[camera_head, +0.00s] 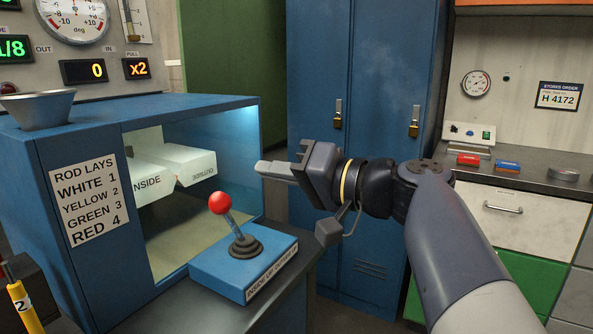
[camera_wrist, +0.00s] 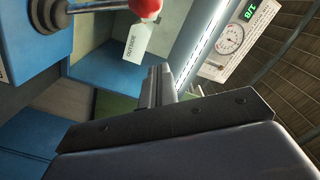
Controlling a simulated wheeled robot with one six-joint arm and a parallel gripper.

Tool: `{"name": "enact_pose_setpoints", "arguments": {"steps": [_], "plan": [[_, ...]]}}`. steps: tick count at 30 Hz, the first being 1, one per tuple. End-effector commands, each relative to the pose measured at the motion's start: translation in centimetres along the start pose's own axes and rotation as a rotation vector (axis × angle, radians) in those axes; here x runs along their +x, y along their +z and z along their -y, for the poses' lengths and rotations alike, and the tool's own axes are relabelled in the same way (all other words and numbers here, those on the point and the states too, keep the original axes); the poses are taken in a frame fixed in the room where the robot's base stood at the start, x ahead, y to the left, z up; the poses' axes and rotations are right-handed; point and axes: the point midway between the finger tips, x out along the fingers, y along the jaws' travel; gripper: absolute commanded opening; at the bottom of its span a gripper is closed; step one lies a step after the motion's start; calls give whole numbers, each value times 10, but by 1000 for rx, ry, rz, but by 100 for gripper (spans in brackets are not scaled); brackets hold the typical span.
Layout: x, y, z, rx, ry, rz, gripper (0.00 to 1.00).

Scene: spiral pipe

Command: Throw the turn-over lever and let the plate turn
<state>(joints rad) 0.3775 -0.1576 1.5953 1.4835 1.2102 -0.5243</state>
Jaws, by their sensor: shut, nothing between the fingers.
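The lever has a red ball knob (camera_head: 220,203) on a metal stick that rises from a black round boot on a blue box (camera_head: 245,264). The stick leans to the left in the head view. The plate (camera_head: 172,166) is a pale block inside the lit blue cabinet, with "INSIDE" and "OUTSIDE" labels. My gripper (camera_head: 262,168) is shut and empty, to the right of the knob and a little higher, apart from it. In the wrist view the red knob (camera_wrist: 145,8) shows at the top edge, beyond the shut fingers (camera_wrist: 160,75).
The blue cabinet (camera_head: 60,205) with a rod chart (camera_head: 88,198) and a metal funnel (camera_head: 38,108) stands at left. Blue lockers (camera_head: 375,60) stand behind my arm. A counter (camera_head: 545,175) with small boxes is at right. A yellow rod (camera_head: 20,305) shows at lower left.

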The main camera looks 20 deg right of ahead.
Motion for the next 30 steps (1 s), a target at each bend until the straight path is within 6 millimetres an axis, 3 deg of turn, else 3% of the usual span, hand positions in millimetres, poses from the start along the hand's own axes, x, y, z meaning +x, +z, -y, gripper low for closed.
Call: {"name": "enact_pose_setpoints", "arguments": {"steps": [15, 21, 30], "plan": [[-69, -1, 1, -2, 1, -6, 0], [-83, 0, 1, -2, 0, -4, 0], [-86, 0, 1, -3, -2, -2, 0]]}}
